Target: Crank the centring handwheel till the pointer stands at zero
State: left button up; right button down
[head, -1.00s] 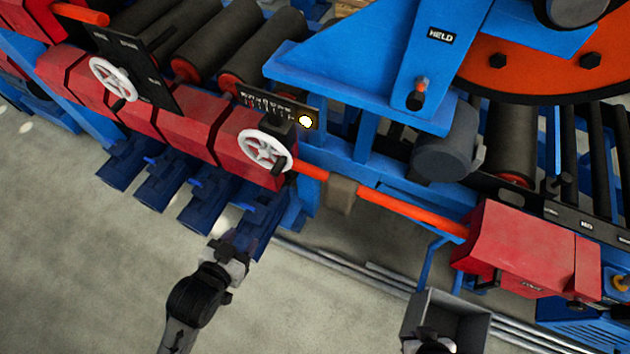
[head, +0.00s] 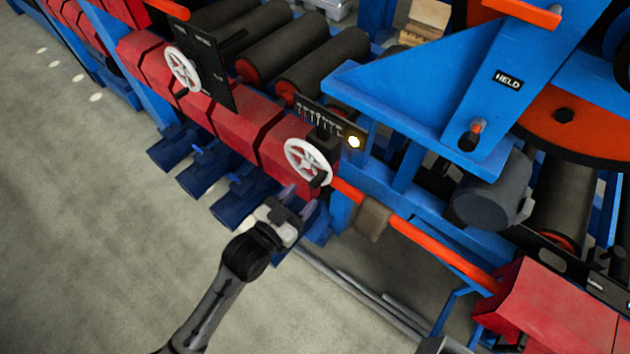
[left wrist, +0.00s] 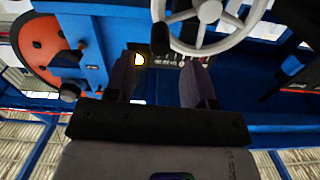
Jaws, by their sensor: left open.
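A white spoked handwheel (head: 308,160) sits on the red housing just below a dark scale plate (head: 322,118) with white marks. The pointer's reading is too small to make out. In the left wrist view the handwheel (left wrist: 208,11) fills the top, beyond the fingers, and part of the scale (left wrist: 170,62) shows between them. My left gripper (head: 297,202) is open and empty, just below the handwheel and apart from it. Its two fingers also show in the left wrist view (left wrist: 160,80), pointing up towards the wheel and scale. My right gripper is not in view.
A second white handwheel (head: 183,69) stands by a black panel at the upper left. A lit lamp (head: 354,142) is at the scale's right end. An orange shaft (head: 440,245) runs right to a red box (head: 550,315). Floor at the lower left is clear.

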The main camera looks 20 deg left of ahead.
aim_at(312, 187)
pick_arm(q)
jog(key=shift+x, duration=2.75)
grip_shut()
